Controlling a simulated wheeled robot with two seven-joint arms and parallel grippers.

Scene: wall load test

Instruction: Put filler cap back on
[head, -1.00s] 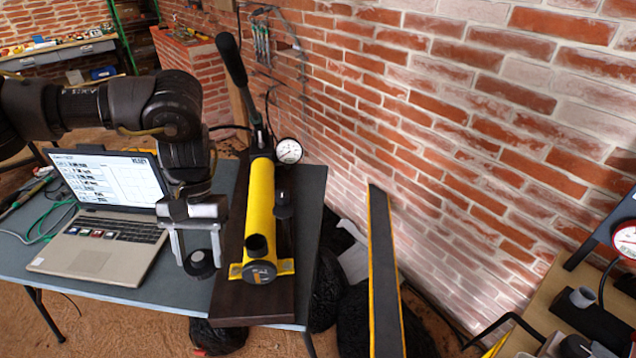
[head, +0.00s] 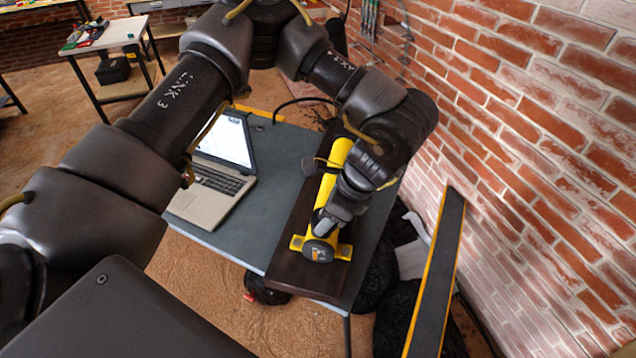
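The yellow hand pump (head: 337,160) lies on a dark board on the table, with its dark round end face (head: 318,251) toward me. My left arm reaches over it, and my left gripper (head: 326,222) is over the pump's near end, where the filler opening was seen before. The wrist and gripper hide the opening and the filler cap, so I cannot tell whether the cap touches the pump. The fingertips are too covered to show whether they are open or shut. My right gripper is not in view.
An open laptop (head: 222,172) stands on the grey table (head: 262,222) left of the pump's dark board (head: 287,270). A long yellow-edged dark plank (head: 437,275) stands at the right near the brick wall (head: 540,150). Black bags sit below the table's right side.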

